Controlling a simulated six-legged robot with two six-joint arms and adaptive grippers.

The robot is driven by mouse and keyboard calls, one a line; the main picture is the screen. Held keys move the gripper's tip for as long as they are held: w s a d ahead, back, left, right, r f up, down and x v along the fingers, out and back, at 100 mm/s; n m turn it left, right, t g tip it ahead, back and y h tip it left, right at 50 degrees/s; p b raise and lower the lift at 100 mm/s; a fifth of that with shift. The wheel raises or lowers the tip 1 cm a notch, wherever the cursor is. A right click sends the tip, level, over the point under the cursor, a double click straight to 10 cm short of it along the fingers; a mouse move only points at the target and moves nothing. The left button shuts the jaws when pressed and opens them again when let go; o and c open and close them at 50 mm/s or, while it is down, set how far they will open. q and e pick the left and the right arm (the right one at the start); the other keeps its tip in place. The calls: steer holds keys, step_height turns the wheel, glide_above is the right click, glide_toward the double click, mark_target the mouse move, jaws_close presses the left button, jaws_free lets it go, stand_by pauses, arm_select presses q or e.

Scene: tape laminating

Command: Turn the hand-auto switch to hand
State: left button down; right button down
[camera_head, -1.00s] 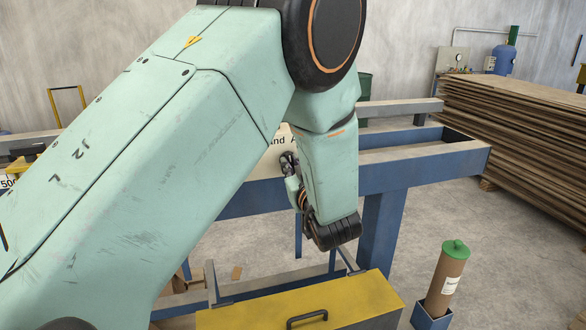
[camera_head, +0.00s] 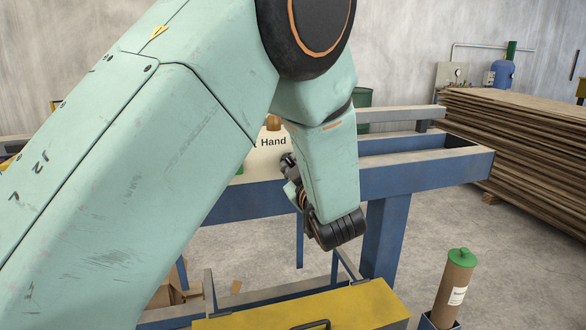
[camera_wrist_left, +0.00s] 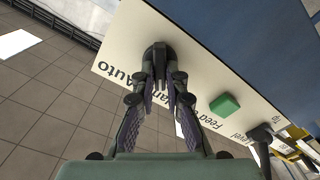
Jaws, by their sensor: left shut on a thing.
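The hand-auto switch (camera_wrist_left: 158,56) is a dark knob on a cream control panel (camera_wrist_left: 195,60) in the left wrist view. The word Auto is readable to its left, and the Hand label is partly hidden behind my fingers. My left gripper (camera_wrist_left: 161,76) is shut on the knob. In the head view, my left arm covers much of the panel (camera_head: 268,155), leaving the word Hand showing. The left gripper (camera_head: 288,165) is small and partly hidden there by its wrist. My right gripper is not in view.
A green button (camera_wrist_left: 224,104) and a dark lever (camera_wrist_left: 260,134) sit farther along the panel. In the head view are a blue frame (camera_head: 420,175), a yellow box (camera_head: 345,308), a brown tube with a green cap (camera_head: 455,285) and stacked boards (camera_head: 520,140).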

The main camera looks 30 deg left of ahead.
arm_select(q)
steer(key=c, duration=1.4)
jaws_free()
steer(key=shift+w+a+f, duration=0.1)
steer(key=shift+w, duration=0.1)
steer(key=shift+s, duration=0.1)
steer(key=shift+r, duration=0.2)
step_height(320, 180, up, 10)
steer(key=shift+f, duration=0.1)
steer(key=shift+f, duration=0.1)
